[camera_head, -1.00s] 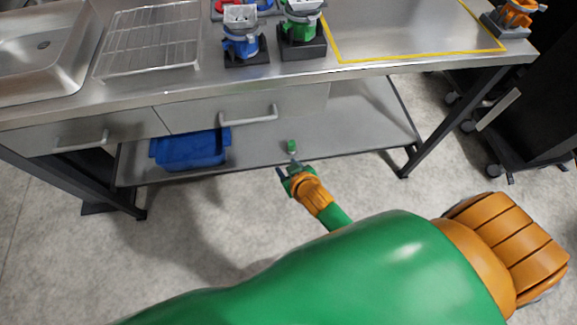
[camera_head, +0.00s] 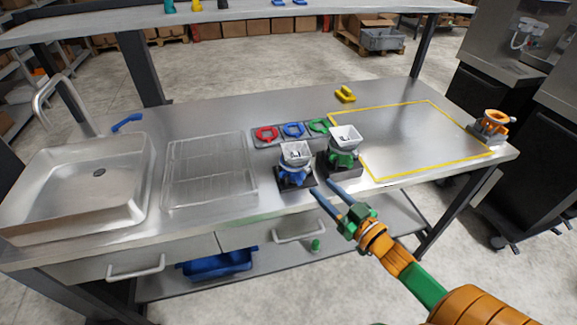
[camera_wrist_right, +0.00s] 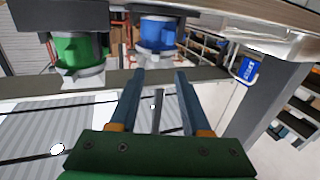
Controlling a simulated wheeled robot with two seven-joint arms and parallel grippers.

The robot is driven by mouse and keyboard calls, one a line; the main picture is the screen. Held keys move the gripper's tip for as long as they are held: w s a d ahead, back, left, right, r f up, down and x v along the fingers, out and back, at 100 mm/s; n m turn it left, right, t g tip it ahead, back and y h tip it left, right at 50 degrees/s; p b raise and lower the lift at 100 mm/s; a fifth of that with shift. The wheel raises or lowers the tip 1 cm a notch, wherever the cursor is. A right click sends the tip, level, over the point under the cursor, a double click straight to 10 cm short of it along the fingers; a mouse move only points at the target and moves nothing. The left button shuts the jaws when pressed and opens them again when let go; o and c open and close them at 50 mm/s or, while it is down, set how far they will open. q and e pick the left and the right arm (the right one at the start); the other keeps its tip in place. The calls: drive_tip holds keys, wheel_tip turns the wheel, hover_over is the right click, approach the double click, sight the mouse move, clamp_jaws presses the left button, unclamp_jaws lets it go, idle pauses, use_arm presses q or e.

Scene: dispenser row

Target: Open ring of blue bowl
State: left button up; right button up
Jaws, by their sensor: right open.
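The blue bowl's stand (camera_head: 294,173) has a pale square bowl on top, blue parts below and a dark base. It stands near the table's front edge and also shows at the top of the right wrist view (camera_wrist_right: 158,34), partly cut off. The green stand (camera_head: 342,160) is just right of it, and also shows in the wrist view (camera_wrist_right: 78,50). My right gripper (camera_head: 325,188) is open and empty, its fingers pointing at the front edge near both stands, apart from the blue one. It also shows in the wrist view (camera_wrist_right: 158,82). My left gripper is out of view.
Behind the stands is a tray (camera_head: 262,145) with red, blue and green rings. A wire rack (camera_head: 209,170) and a sink (camera_head: 75,185) are left. A yellow-outlined area (camera_head: 415,140) is clear at right, with an orange stand (camera_head: 491,127) beyond. A drawer handle (camera_head: 299,231) sticks out below.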

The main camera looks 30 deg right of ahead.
sight(309, 171)
drive_tip(key=w, duration=0.6)
drive_tip(key=shift+d, duration=0.15)
drive_tip(key=shift+w, duration=0.25)
drive_tip(key=shift+s, duration=0.1)
clamp_jaws()
